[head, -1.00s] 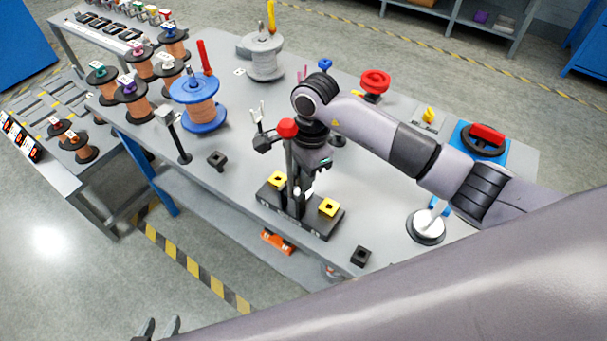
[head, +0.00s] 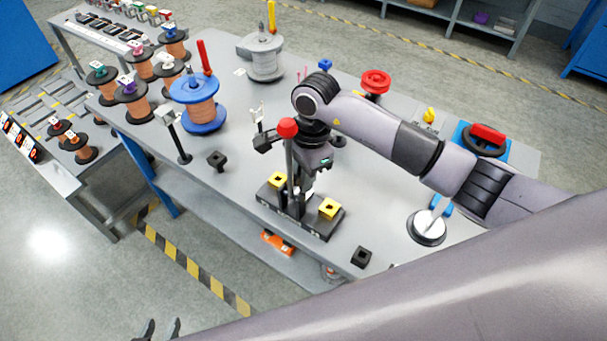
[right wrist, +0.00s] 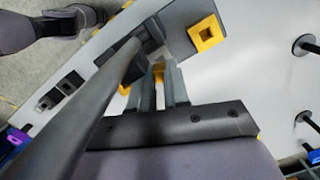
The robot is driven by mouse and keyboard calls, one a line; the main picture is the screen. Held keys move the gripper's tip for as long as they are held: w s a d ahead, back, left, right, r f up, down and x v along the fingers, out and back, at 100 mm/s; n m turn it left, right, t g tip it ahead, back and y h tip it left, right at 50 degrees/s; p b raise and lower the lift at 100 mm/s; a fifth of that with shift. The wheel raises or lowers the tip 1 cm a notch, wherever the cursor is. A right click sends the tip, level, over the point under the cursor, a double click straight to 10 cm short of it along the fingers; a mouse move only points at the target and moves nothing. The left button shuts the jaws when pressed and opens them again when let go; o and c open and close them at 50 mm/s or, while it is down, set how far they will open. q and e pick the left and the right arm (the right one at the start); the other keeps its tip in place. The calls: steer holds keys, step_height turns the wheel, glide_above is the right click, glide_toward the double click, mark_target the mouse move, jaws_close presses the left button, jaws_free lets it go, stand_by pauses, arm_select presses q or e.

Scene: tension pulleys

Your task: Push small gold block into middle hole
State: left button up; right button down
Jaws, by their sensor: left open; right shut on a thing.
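A black base (head: 312,226) stands near the table's front edge, with a yellow square piece (head: 278,180) at its left end and another (head: 328,208) at its right end. The right-end piece, with a square hole, also shows in the right wrist view (right wrist: 206,33). My right gripper (head: 306,190) points down over the base's middle, partly hidden by an upright lever with a red knob (head: 287,128). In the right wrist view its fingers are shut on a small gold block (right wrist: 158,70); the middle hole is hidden. My left gripper (head: 160,328) is open and empty, low at the front.
Beside the base are small black blocks (head: 217,160) and (head: 361,257). A blue spool (head: 199,112), a grey spool (head: 262,57) and a red handwheel (head: 375,82) stand further back. The dark lever (right wrist: 100,105) crosses close to my right fingers.

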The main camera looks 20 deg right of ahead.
stand_by(0.3)
steer(key=shift+f+b, duration=0.15)
steer(key=shift+b, duration=0.15)
steer(key=shift+f+b, duration=0.8)
steer(key=shift+f, duration=0.05)
steer(key=shift+f, duration=0.1)
steer(key=shift+s, duration=0.1)
steer(key=c, duration=1)
jaws_free()
steer(key=shift+w+d+r+b, duration=0.1)
steer(key=shift+d+r+b, duration=0.05)
steer(key=shift+r, duration=1.05)
steer(key=shift+w+d+r+b, duration=0.1)
steer(key=shift+d+r+b, duration=0.05)
steer(key=shift+r, duration=1.05)
steer(key=shift+d+r+b, duration=0.15)
steer(key=shift+r, duration=1.05)
